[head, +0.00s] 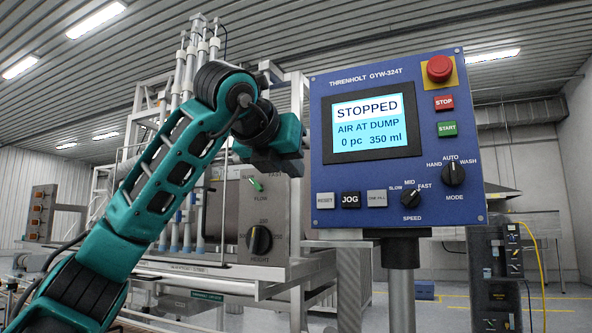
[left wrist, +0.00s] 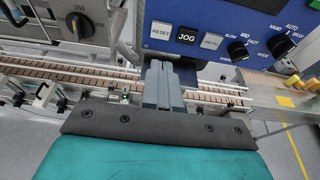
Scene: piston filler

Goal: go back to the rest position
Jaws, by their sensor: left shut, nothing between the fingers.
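My left arm comes in from the lower left of the head view, bends at the top, and ends in a teal hand (head: 285,150) just left of the blue control panel (head: 440,205). In the left wrist view my left gripper (left wrist: 163,75) is shut and empty. Its fingertips appear just below the grey RESET button (left wrist: 160,31) and the black JOG button (left wrist: 186,36), over the conveyor (left wrist: 75,75). Whether they touch the panel cannot be told. My right gripper is not in view.
The panel screen (head: 370,125) reads STOPPED, AIR AT DUMP, 0 pc, 350 ml. A red emergency knob (head: 439,68) is at its top right. The filler machine (head: 270,190) stands behind my left arm. A dark cabinet (head: 490,270) stands at the right, with open floor nearby.

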